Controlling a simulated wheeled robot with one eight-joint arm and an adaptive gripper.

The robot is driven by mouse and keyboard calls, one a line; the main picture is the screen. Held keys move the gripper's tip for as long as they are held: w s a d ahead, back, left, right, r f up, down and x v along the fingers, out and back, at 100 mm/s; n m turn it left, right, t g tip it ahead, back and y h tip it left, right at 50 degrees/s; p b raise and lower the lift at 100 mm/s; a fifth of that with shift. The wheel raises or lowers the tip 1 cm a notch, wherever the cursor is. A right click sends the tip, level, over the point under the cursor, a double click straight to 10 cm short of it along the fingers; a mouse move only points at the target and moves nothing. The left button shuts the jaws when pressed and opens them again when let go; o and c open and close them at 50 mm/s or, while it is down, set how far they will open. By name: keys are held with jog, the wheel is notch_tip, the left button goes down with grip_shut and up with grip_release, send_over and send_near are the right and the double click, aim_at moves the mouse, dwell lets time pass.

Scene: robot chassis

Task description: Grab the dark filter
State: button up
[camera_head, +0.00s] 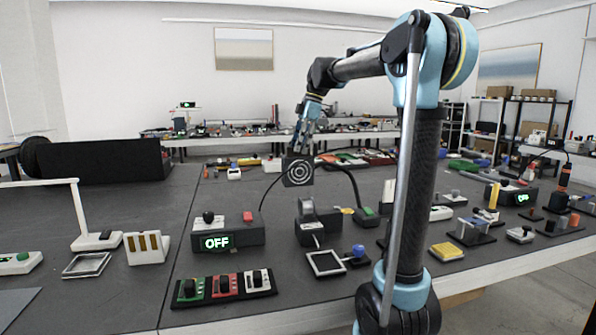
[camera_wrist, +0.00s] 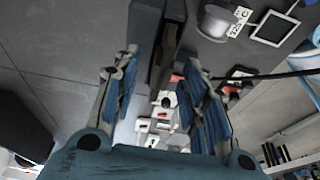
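A small dark square piece with pale concentric rings on its face (camera_head: 298,172) shows just below my gripper in the head view; I take it for the dark filter. My gripper (camera_head: 304,138) points down above the bench. In the wrist view, the two blue fingers of my gripper (camera_wrist: 162,62) stand apart. A dark upright slab (camera_wrist: 168,50) shows between the fingertips, with gaps seen on both sides, so no clear contact is visible. I cannot tell for sure that this slab is the ringed piece.
A device with a round part (camera_head: 308,212) stands in front of the ringed piece. A box reading OFF (camera_head: 228,240) is to its left. An empty square frame (camera_head: 325,263) lies nearer. Black cables (camera_head: 345,180) arch close by. A switch panel (camera_head: 224,287) lies at the bench front.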

jog(key=shift+f, duration=0.2)
grip_shut()
